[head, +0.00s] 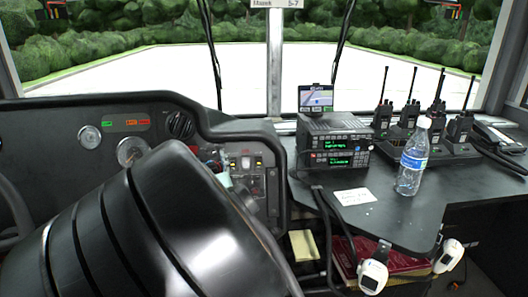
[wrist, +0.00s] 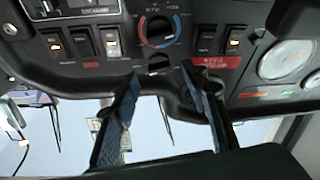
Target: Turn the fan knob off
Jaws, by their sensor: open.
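In the wrist view, a round dark knob (wrist: 157,31) with a blue and red arc around it is set in the dashboard panel at the top centre. Its label is too small to read, so I cannot tell for certain that it is the fan knob. My gripper (wrist: 163,82) is open and empty, its two fingers spread below the knob in the picture, with a visible gap to it. In the head view, my large black arm link covers the lower left and hides most of the gripper and part of the panel.
Rocker switches (wrist: 112,42) flank the knob, and gauges (wrist: 285,58) are at the right. In the head view, a black round dial (head: 180,125) sits on the dash. A water bottle (head: 412,160), radios (head: 335,145) and handsets (head: 408,120) stand on the right-hand counter (head: 385,207).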

